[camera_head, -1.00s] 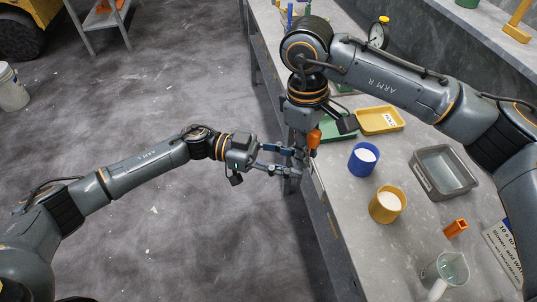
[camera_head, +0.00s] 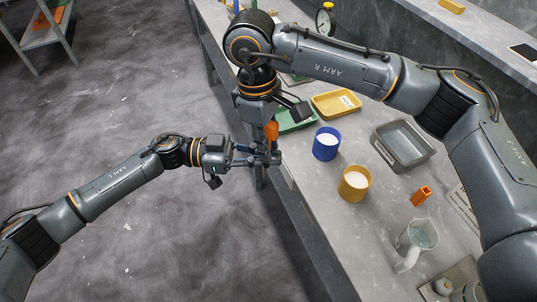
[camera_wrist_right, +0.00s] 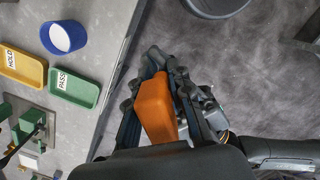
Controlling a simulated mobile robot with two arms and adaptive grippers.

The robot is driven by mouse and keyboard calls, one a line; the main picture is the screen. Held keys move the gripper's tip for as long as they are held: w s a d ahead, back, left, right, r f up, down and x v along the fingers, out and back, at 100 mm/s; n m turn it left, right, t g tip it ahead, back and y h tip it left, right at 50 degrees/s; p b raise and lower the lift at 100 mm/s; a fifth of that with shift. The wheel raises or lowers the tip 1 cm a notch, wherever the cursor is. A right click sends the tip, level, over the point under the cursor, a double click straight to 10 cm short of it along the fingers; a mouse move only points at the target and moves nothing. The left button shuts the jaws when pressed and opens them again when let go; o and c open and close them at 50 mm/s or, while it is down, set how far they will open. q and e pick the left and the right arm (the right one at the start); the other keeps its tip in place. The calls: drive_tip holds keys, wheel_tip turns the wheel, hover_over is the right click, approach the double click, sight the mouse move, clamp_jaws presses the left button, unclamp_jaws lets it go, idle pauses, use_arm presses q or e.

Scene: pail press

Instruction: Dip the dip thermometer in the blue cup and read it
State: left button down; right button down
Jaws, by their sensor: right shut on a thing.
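The blue cup (camera_head: 326,144) stands upright on the bench with white contents; it also shows in the right wrist view (camera_wrist_right: 64,37). My right gripper (camera_head: 268,150) points down just off the bench's left edge, left of the blue cup. It is shut on an orange block-like handle (camera_wrist_right: 154,108), which looks like the dip thermometer's; it also shows in the head view (camera_head: 272,131). No probe or reading can be made out. My left gripper (camera_head: 262,155) reaches in from the left, its fingers close to the right gripper's; whether they grip anything is unclear.
A yellow cup (camera_head: 354,182) with white contents, a grey tray (camera_head: 381,143), an orange holder (camera_head: 422,195) and a clear jug (camera_head: 418,240) stand on the bench. A yellow tray (camera_head: 337,103) and a green tray (camera_head: 298,121) lie behind the blue cup. Floor left of the bench is clear.

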drive_tip(key=shift+w+d, duration=0.1)
drive_tip(key=shift+w, duration=0.05)
drive_tip(key=c, duration=1.1)
unclamp_jaws()
drive_tip(key=shift+c, duration=0.2)
